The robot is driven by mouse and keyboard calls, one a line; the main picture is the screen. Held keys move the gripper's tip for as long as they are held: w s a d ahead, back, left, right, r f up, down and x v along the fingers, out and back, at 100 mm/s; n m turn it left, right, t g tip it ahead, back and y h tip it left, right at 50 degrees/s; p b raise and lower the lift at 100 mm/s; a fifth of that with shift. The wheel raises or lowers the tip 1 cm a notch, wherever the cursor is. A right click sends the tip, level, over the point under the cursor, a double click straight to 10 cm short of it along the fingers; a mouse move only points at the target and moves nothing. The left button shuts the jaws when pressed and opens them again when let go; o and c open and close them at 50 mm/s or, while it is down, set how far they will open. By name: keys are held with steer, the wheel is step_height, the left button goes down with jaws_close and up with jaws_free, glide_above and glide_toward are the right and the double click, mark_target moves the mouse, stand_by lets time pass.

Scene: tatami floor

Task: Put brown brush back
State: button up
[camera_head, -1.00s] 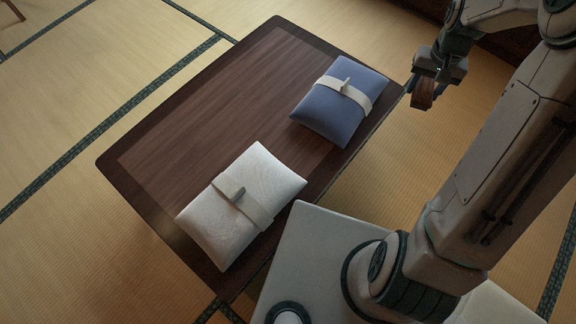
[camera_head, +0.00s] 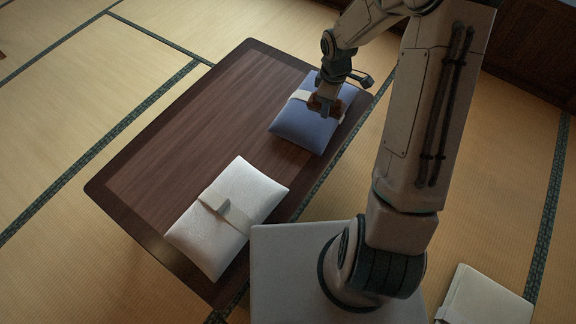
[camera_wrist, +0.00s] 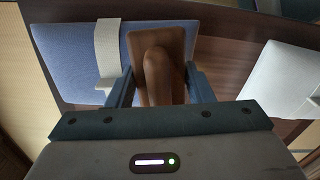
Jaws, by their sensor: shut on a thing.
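My gripper (camera_head: 324,100) is shut on the brown brush (camera_wrist: 160,72), which shows between its two fingers in the wrist view. The brush has a flat brown part with a rounded, lighter brown part in front. In the head view the brush (camera_head: 318,103) is small and partly hidden by my gripper. My gripper is over the blue cushion-like bundle (camera_head: 304,131) near the table's far right edge. I cannot tell whether the brush touches it. The bundle's cream band (camera_wrist: 107,50) lies left of the brush in the wrist view.
The low dark wooden table (camera_head: 190,140) has clear room at its left and middle. A white bundle (camera_head: 210,245) with a band and grey peg lies at its near end. A pale flat object (camera_head: 490,300) shows at the lower right. Tatami floor surrounds the table.

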steer(key=a+f+n, duration=0.1)
steer(key=n, duration=0.3)
steer(key=a+f+n+p, duration=0.1)
steer(key=f+n, duration=0.1)
steer(key=n, duration=0.2)
steer(key=a+f+n+p, duration=0.1)
steer(key=f+n, duration=0.1)
steer(key=n, duration=0.3)
steer(key=shift+s+a, duration=0.2)
steer(key=shift+s, duration=0.1)
steer(key=shift+a+f+n+p, duration=0.2)
steer(key=shift+n, duration=0.4)
steer(key=shift+a+f+n+p, duration=0.15)
steer(key=shift+a+n, duration=0.05)
steer(key=shift+n, duration=0.4)
steer(key=b, duration=0.7)
glide_above(289, 168)
steer(key=shift+n, duration=0.3)
steer(key=f, duration=0.4)
steer(key=w+f, duration=0.1)
steer(key=f, duration=0.2)
steer(key=shift+d, duration=0.4)
steer(key=shift+s+a+f, duration=0.1)
steer(key=shift+s+a, duration=0.25)
steer(key=shift+s, duration=0.1)
steer(key=shift+f+b, duration=1.3)
steer(key=shift+f, duration=0.6)
steer(key=shift+f, duration=0.2)
steer(key=o, duration=0.9)
